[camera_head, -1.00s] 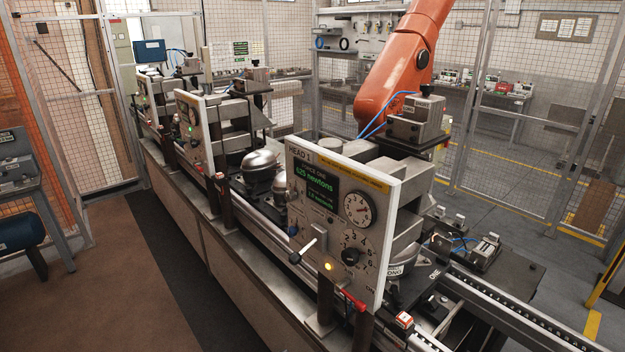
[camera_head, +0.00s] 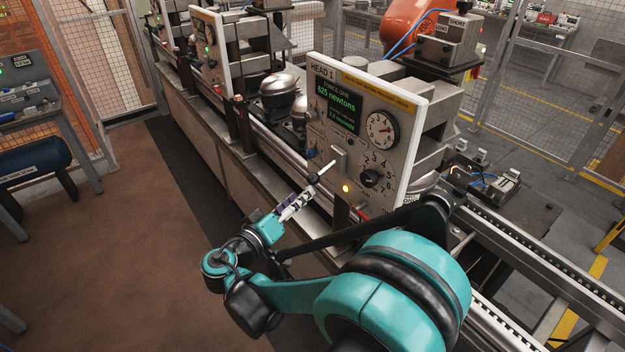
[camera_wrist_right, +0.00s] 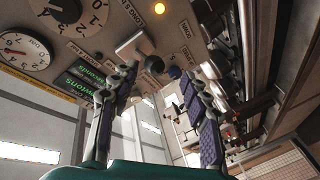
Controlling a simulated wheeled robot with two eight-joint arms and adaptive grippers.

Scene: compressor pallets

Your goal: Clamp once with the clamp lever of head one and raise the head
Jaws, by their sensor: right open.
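The head one panel (camera_head: 350,108) is a white plate with a green-lettered screen reading 625 newtons, a round gauge and a numbered dial. Its clamp lever (camera_head: 325,168) has a pale rod on a grey block and a black ball knob, slanting down to the left. My right gripper (camera_head: 307,187) is open, its fingertips close to the knob. In the right wrist view the black knob (camera_wrist_right: 155,64) shows between the two open fingertips (camera_wrist_right: 152,73); I cannot tell whether either touches it. My left gripper is not in view.
A yellow lamp (camera_head: 346,188) glows below the lever. Another head panel (camera_head: 209,50) stands farther back along the line. A conveyor rail (camera_head: 540,270) runs at the right. The brown floor (camera_head: 110,240) at the left is clear.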

